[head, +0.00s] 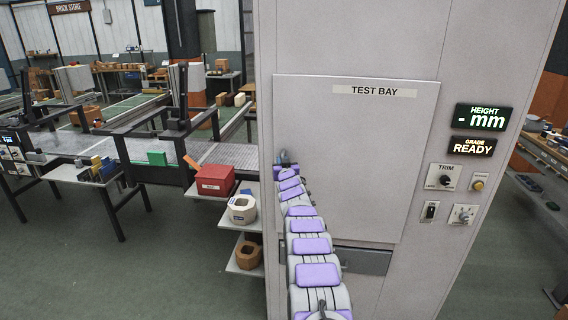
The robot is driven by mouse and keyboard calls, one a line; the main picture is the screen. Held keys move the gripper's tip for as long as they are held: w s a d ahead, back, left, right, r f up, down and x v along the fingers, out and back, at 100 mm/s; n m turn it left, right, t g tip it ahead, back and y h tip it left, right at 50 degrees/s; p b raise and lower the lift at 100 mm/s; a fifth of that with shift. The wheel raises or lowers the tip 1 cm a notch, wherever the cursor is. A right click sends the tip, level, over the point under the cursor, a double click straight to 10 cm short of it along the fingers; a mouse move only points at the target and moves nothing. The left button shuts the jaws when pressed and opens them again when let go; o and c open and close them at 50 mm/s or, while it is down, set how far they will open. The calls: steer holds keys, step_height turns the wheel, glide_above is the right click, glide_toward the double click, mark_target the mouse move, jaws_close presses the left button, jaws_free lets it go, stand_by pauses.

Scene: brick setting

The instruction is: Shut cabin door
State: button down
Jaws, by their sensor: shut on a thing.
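The cabin door (365,150) is a large pale grey panel labelled TEST BAY on the front of a tall grey cabinet (350,35). Its upper edge and right edge stand out against the cabinet front. I cannot tell for certain whether it is flush or slightly ajar. My arm reaches up from the bottom of the view to the door's left side. My gripper (285,158) is small and far off there, shut at the left edge of the door, apparently on its handle. The jaws and the handle are mostly hidden by my arm.
A dark grey strip (362,260) lies below the door. Displays (480,118), knobs and switches are on the cabinet's right. Left of the cabinet, shelves hold a red box (215,180) and a white ring-shaped part (241,209). Worktables stand further left; the floor (120,275) there is clear.

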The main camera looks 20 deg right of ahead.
steer(key=shift+w+r, duration=0.15)
steer(key=shift+r, duration=0.05)
steer(key=shift+d, duration=0.1)
steer(key=c, duration=1.2)
jaws_free()
steer(key=shift+w, duration=0.1)
steer(key=shift+s+f, duration=0.15)
steer(key=shift+s, duration=0.1)
steer(key=shift+s+a, duration=0.6)
steer(key=shift+s, duration=2.15)
steer(key=shift+s+a, duration=0.6)
steer(key=shift+s, duration=2.15)
steer(key=shift+s+a, duration=0.6)
steer(key=shift+s, duration=2.15)
